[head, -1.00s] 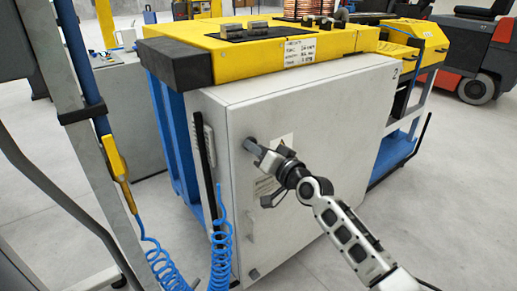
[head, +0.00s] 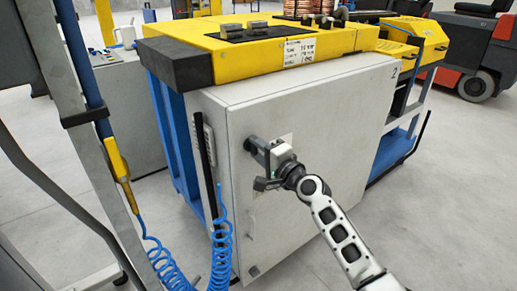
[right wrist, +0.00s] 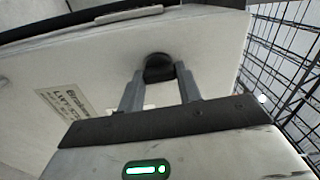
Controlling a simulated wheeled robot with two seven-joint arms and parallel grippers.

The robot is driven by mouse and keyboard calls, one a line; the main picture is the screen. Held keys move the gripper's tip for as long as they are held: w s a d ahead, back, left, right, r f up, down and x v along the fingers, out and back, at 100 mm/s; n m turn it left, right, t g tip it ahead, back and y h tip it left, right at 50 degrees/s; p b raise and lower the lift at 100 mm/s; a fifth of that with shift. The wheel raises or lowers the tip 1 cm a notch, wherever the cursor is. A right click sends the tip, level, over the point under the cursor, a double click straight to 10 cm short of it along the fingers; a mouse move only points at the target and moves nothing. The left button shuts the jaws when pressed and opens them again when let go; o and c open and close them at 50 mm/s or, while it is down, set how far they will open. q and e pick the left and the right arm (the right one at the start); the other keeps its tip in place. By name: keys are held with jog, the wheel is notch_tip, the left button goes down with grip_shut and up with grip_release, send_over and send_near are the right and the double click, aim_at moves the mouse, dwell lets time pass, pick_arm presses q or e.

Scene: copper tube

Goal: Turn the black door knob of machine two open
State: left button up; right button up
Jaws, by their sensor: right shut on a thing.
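Machine two is a yellow-topped cabinet with a light grey door (head: 345,125) that looks closed, marked with a "2" at its upper right corner. The black door knob (head: 250,144) is on the upper left of the door. My right gripper (head: 262,148) reaches it from the right. In the right wrist view the dark round knob (right wrist: 158,66) sits between the two grey fingers of my right gripper (right wrist: 160,78), which are shut on it. The fingers hide part of the knob in the head view. My left gripper is not in view.
A coiled blue hose (head: 221,240) hangs in front of the cabinet's left side, near a metal frame post (head: 95,130). Grey floor (head: 455,200) is free to the right. A wire fence (right wrist: 285,75) shows in the right wrist view.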

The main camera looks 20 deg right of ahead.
jog(key=shift+m, duration=0.6)
jog(key=o, duration=1)
jog(key=v, duration=1.6)
jog(key=shift+a, duration=0.1)
jog(key=s+a+f+n+g+h, duration=0.1)
jog(key=s+a+f+n+g, duration=0.1)
jog(key=s+f+n, duration=0.3)
jog(key=s+a+f+n+g+h, duration=0.1)
jog(key=s+a+f+n+g, duration=0.1)
jog(key=s+a+f+n, duration=0.2)
jog(key=s+a+f+n+g+h, duration=0.1)
jog(key=s+a+f+n+g, duration=0.1)
jog(key=s+f+n, duration=0.6)
jog(key=shift+s+a+f+g, duration=0.1)
jog(key=shift+s+a+f, duration=0.15)
jog(key=shift+f, duration=0.3)
jog(key=shift+s+a+f+g, duration=0.1)
jog(key=shift+s+f, duration=0.2)
jog(key=shift+f, duration=0.25)
jog(key=shift+s+a+f+g, duration=0.1)
jog(key=shift+s+a+f, duration=0.15)
jog(key=shift+f, duration=0.35)
